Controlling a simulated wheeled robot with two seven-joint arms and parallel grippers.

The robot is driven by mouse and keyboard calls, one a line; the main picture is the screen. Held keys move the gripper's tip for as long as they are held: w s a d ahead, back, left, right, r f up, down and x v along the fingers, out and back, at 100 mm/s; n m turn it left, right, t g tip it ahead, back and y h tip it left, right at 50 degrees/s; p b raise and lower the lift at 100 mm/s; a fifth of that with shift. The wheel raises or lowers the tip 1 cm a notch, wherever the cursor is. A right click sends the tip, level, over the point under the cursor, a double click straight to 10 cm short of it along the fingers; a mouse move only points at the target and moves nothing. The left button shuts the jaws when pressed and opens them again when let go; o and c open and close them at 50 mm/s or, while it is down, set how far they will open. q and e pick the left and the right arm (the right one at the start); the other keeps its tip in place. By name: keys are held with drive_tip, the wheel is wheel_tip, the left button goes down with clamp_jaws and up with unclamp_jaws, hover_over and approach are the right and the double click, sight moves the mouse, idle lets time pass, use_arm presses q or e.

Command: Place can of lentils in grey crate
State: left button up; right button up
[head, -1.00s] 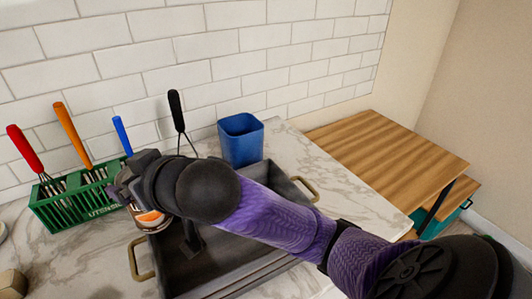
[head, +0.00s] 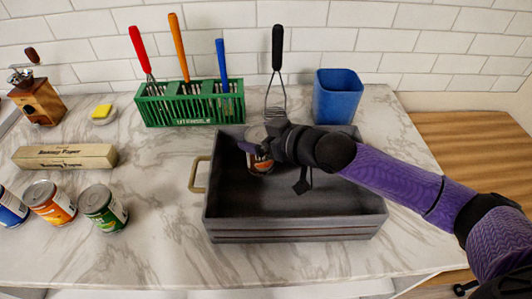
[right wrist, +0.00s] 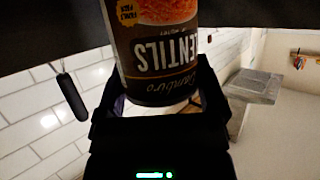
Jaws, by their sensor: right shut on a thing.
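The grey crate (head: 300,232) stands on the marble counter, with a brass handle showing at its left end. My right gripper (head: 256,150) is shut on the can of lentils (head: 264,163), within the crate's outline near its back left part. I cannot tell how far the can is above the crate floor. In the right wrist view the can (right wrist: 160,62) sits between the fingers (right wrist: 160,100), its label reading upside down. The gripper and wrist hide part of the can in the head view. My left gripper is out of view.
A green utensil rack (head: 190,106) and a blue cup (head: 337,97) stand behind the crate; a black-handled masher (head: 278,50) rises there. Several cans, including an orange one (head: 50,203), and a baking paper box (head: 65,157) are at left. Counter between cans and crate is clear.

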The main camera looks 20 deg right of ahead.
wheel_tip(320, 180, down, 3)
drive_tip(key=shift+r+b, duration=0.1)
drive_tip(key=shift+b, duration=0.2)
drive_tip(key=shift+r, duration=0.15)
drive_tip(key=o, duration=1.3)
drive_tip(key=shift+f, duration=0.2)
drive_tip(key=shift+r, duration=0.1)
drive_tip(key=shift+s+d+r, duration=0.1)
drive_tip(key=shift+s+r, duration=0.1)
drive_tip(key=shift+s, duration=0.05)
drive_tip(key=p+v, duration=0.2)
drive_tip(key=v, duration=0.5)
